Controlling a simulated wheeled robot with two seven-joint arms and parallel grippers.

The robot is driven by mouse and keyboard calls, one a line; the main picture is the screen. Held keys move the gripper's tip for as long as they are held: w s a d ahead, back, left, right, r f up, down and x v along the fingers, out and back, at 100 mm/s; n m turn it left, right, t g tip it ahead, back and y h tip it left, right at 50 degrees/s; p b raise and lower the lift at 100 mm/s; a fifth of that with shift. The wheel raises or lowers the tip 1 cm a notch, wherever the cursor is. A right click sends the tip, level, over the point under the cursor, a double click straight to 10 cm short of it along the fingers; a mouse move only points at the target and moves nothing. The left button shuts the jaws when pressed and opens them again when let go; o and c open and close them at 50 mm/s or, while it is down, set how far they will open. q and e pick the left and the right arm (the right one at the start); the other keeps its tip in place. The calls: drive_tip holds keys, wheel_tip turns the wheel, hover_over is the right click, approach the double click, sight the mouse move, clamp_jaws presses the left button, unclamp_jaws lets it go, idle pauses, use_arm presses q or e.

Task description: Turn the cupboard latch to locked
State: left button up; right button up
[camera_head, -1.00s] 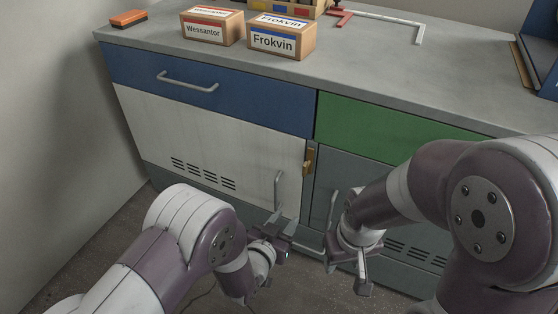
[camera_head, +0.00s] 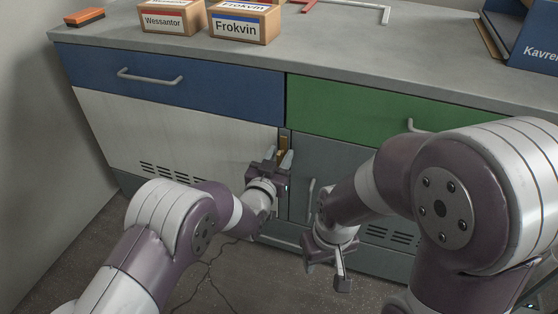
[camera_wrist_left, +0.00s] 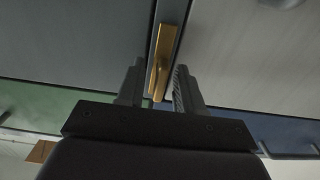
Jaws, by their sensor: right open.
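The brass cupboard latch (camera_head: 283,145) is on the seam between the white door (camera_head: 150,130) and the grey door (camera_head: 335,165), just below the drawers. It shows large in the left wrist view (camera_wrist_left: 165,45), its lever in line with its plate. My left gripper (camera_head: 274,159) is in front of the latch and partly covers it. In the left wrist view its two fingers (camera_wrist_left: 159,88) are apart, one on each side of the lever; I cannot tell whether they touch it. My right gripper (camera_head: 327,268) is open and empty, low before the grey door.
Blue (camera_head: 200,90) and green (camera_head: 350,113) drawers sit above the doors. On the worktop (camera_head: 330,50) are cardboard boxes (camera_head: 244,22), an orange block (camera_head: 84,17) and a blue binder (camera_head: 525,35).

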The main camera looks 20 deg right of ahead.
use_arm(q)
drive_tip(key=shift+c, duration=0.3)
clamp_jaws()
drive_tip(key=shift+r, duration=0.1)
drive_tip(key=n+p, duration=0.1)
drive_tip(key=n, duration=0.3)
drive_tip(key=shift+n, duration=0.3)
drive_tip(key=n+p, duration=0.1)
drive_tip(key=n, duration=0.3)
drive_tip(key=shift+w+a, duration=0.1)
drive_tip(key=shift+a, duration=0.05)
drive_tip(key=n+p, duration=0.1)
drive_tip(key=n, duration=0.4)
drive_tip(key=shift+n+p, duration=0.4)
drive_tip(key=shift+n, duration=1.7)
drive_tip(key=shift+f, duration=0.2)
